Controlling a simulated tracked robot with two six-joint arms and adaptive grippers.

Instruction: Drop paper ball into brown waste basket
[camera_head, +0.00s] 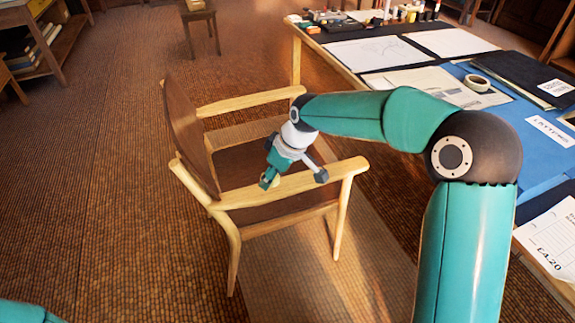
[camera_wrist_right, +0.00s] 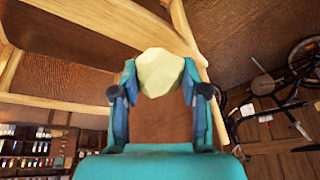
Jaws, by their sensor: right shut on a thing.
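My right gripper (camera_head: 292,174) is above the near armrest of a wooden chair in the head view. In the right wrist view its two fingers (camera_wrist_right: 159,80) are closed on a pale yellow, faceted paper ball (camera_wrist_right: 159,72), which sits between the fingertips. In the head view the ball is mostly hidden by the gripper; only a small yellowish patch shows near the left finger. No brown waste basket is seen in either view. My left gripper is out of view; only a bit of teal arm shows at the lower left.
The chair (camera_head: 285,187) with a brown seat stands directly under the gripper. A table (camera_head: 345,72) with papers, blue folders and a tape roll (camera_head: 477,83) is at right. A stool (camera_head: 199,22) and shelf (camera_head: 45,45) stand behind. Floor left of the chair is clear.

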